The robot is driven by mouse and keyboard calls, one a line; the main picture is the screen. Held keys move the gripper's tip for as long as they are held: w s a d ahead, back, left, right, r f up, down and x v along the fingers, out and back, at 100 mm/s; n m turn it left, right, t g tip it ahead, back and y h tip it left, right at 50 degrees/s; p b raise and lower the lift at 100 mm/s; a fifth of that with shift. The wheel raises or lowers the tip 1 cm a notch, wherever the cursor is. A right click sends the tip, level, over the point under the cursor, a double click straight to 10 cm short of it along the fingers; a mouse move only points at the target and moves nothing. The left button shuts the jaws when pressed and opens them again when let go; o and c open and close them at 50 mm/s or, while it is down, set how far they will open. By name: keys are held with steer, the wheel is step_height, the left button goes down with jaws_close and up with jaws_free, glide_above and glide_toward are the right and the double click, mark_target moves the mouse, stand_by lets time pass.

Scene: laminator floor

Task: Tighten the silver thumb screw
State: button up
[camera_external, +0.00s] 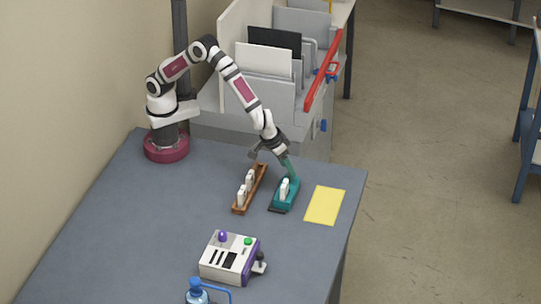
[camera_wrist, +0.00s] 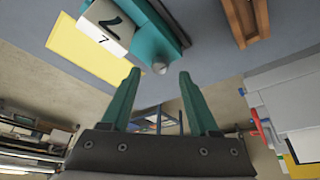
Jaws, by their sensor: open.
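The silver thumb screw (camera_wrist: 160,68) is a small round knob at the end of the teal fixture (camera_wrist: 160,28) in the wrist view. The fixture also shows in the external view (camera_external: 283,204). A white block (camera_wrist: 104,28) marked 7 sits in it. My gripper (camera_wrist: 159,77) is open, with its two teal fingers apart. In the wrist view the screw appears between and just past the fingertips; I cannot tell whether they touch it. In the external view my gripper (camera_external: 290,172) is at the far end of the fixture, and the screw is hidden.
A brown rack (camera_external: 258,186) with white blocks stands left of the fixture. A yellow sheet (camera_external: 325,205) lies to its right. A control box (camera_external: 229,258) and a blue-capped bottle (camera_external: 196,292) are nearer the front. The left part of the table (camera_external: 120,225) is clear.

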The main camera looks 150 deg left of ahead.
steer(key=shift+x, duration=1.25)
steer(key=shift+c, duration=0.3)
jaws_close()
